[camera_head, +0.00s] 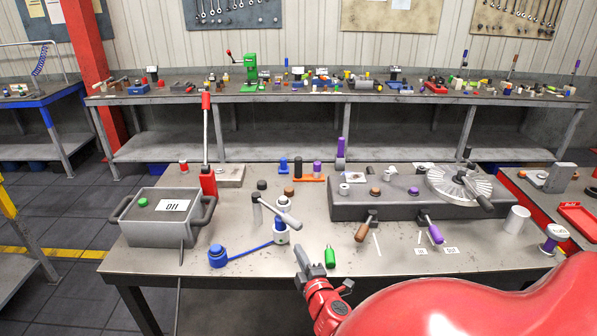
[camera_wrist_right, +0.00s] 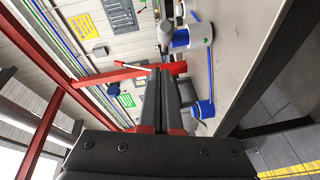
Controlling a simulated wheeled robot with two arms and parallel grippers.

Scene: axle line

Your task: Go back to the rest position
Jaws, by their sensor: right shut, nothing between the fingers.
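My right gripper (camera_head: 303,256) is at the front middle of the workbench (camera_head: 205,268), at the end of my red arm, which comes in from the lower right. Its dark fingers are together and hold nothing. A green piece (camera_head: 330,257) is just right of the fingers in the head view. A white and blue part (camera_head: 281,234) stands behind them. My left gripper is not in view.
A blue-ended piece (camera_head: 217,256) lies near the front. A grey block (camera_head: 365,206) with knobs and a finned disc (camera_head: 455,184) are on the right. A red lever (camera_head: 207,140) rises at the back left. The front left bench is mostly clear.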

